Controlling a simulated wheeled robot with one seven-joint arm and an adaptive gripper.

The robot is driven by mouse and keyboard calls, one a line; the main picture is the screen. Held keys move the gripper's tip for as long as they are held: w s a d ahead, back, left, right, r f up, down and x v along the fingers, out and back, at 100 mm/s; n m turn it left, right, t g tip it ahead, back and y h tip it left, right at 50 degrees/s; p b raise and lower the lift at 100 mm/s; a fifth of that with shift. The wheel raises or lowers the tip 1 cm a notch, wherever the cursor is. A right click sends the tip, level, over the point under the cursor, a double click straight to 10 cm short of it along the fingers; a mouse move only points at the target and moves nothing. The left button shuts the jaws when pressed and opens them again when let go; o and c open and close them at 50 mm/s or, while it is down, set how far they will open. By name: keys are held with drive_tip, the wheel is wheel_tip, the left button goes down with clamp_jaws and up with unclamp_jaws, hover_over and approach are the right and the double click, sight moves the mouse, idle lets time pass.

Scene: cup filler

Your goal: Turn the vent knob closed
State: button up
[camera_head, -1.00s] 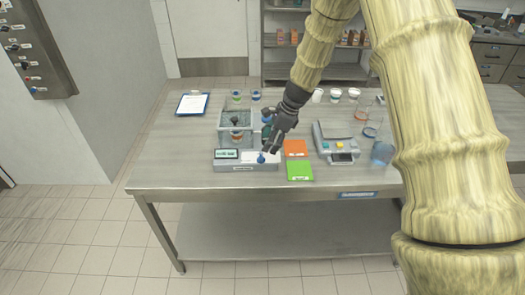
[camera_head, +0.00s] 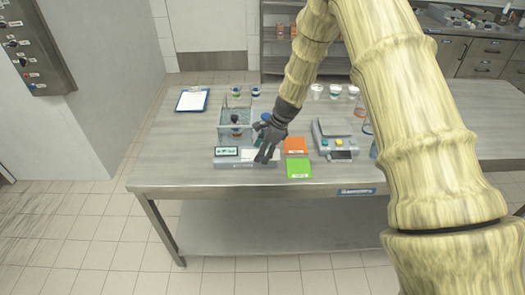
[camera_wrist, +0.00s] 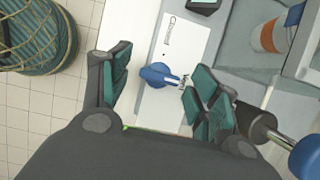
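The vent knob (camera_wrist: 158,76) is a blue lever-shaped knob on a white panel marked with a word that looks like "Closed" (camera_wrist: 180,45). In the wrist view it lies between the two spread fingers of my gripper (camera_wrist: 155,85), apart from the left finger and close to the right one. I cannot tell whether the right finger touches it. My gripper (camera_head: 266,152) is open above the front right of the device base (camera_head: 235,162) in the head view, where it hides the knob.
A clear box (camera_head: 223,118) stands behind the panel. A blue-ended handle (camera_wrist: 305,158) is close to my right finger. Orange (camera_head: 295,146) and green (camera_head: 299,168) cards and a scale (camera_head: 337,141) stand to the right. A clipboard (camera_head: 192,99) lies at the back left.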

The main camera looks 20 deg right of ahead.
drive_tip(key=c, duration=0.9)
drive_tip(key=shift+o, duration=0.2)
drive_tip(key=shift+w, duration=0.1)
drive_tip(key=n+g, duration=0.1)
drive_tip(key=n, duration=0.3)
drive_tip(key=shift+w+n+g+b, duration=0.1)
drive_tip(key=shift+n+g+b, duration=0.25)
drive_tip(key=shift+n+g, duration=0.05)
drive_tip(key=n, duration=0.2)
drive_tip(key=n+g+b, duration=0.1)
drive_tip(key=n, duration=0.1)
drive_tip(key=shift+w+n+g+h, duration=0.15)
drive_tip(key=shift+n+g+h, duration=0.15)
drive_tip(key=n+g+h+b, duration=0.1)
drive_tip(key=n, duration=0.3)
drive_tip(key=shift+w+a+r+n+g+h+b, duration=0.1)
drive_tip(key=shift+n+g+h+b, duration=0.25)
drive_tip(key=shift+n, duration=0.75)
drive_tip(key=shift+a+n+g+h+b, duration=0.2)
drive_tip(key=shift+n+h, duration=0.25)
drive_tip(key=shift+n, duration=0.65)
drive_tip(key=shift+d, duration=0.15)
drive_tip(key=o, duration=1)
